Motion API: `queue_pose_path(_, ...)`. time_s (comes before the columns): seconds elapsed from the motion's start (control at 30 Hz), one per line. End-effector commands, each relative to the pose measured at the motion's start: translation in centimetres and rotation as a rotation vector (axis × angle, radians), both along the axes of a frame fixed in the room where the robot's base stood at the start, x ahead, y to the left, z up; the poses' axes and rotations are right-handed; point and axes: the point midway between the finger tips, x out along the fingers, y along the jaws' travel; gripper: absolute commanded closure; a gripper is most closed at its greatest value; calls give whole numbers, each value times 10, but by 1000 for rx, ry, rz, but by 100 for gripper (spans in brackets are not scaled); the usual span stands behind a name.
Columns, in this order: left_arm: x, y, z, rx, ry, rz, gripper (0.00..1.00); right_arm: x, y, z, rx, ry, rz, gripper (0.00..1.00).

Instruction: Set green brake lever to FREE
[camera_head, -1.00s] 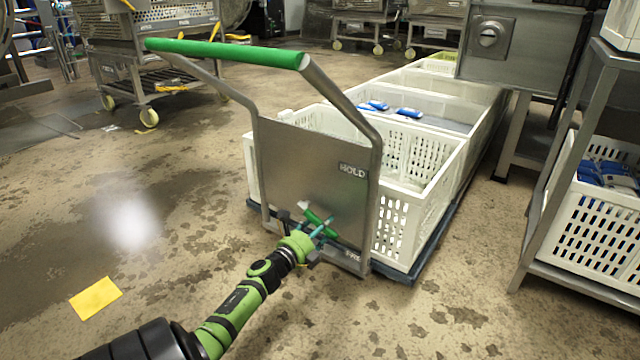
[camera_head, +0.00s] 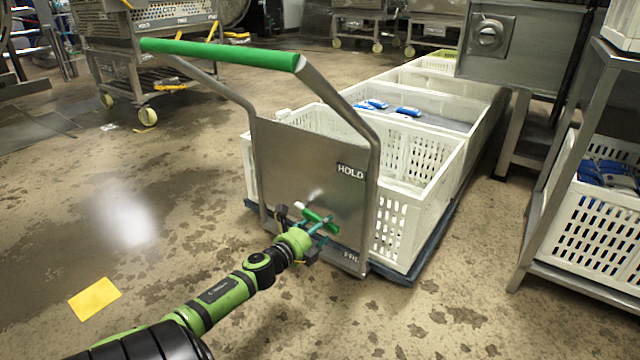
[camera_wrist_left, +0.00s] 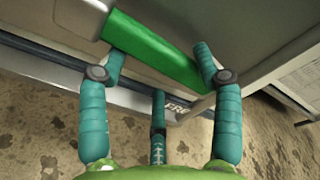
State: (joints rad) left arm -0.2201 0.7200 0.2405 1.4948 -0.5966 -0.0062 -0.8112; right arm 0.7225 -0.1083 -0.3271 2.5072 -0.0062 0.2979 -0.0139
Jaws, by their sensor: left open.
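The green brake lever (camera_head: 319,217) sits low on the steel back plate (camera_head: 305,185) of a trolley. A HOLD label (camera_head: 351,171) is at the plate's upper right, and a partly hidden lower label (camera_head: 351,257) is near its bottom edge. My left gripper (camera_head: 318,231) is at the lever. In the left wrist view the lever (camera_wrist_left: 155,55) lies slanted across the fingertips. The open fingers (camera_wrist_left: 160,80) are spread along it, two near its ends and one below, beside the label (camera_wrist_left: 178,107) starting "FR". Contact is hard to tell. My right gripper is not in view.
The trolley has a green push handle (camera_head: 220,52) above and white crates (camera_head: 410,150) behind. A steel rack (camera_head: 560,200) stands at right. A yellow sheet (camera_head: 94,299) lies on the wet floor at left, where there is free room.

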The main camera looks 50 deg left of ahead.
Motion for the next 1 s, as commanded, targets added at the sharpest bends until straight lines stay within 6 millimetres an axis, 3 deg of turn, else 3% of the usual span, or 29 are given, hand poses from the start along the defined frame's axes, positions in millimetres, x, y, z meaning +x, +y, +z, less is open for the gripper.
queue_pose_path(0.03,0,0,19,32,-21,-10,40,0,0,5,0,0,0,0)
queue_pose_path(1.0,-68,-16,8,16,-10,-1,40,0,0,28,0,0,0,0)
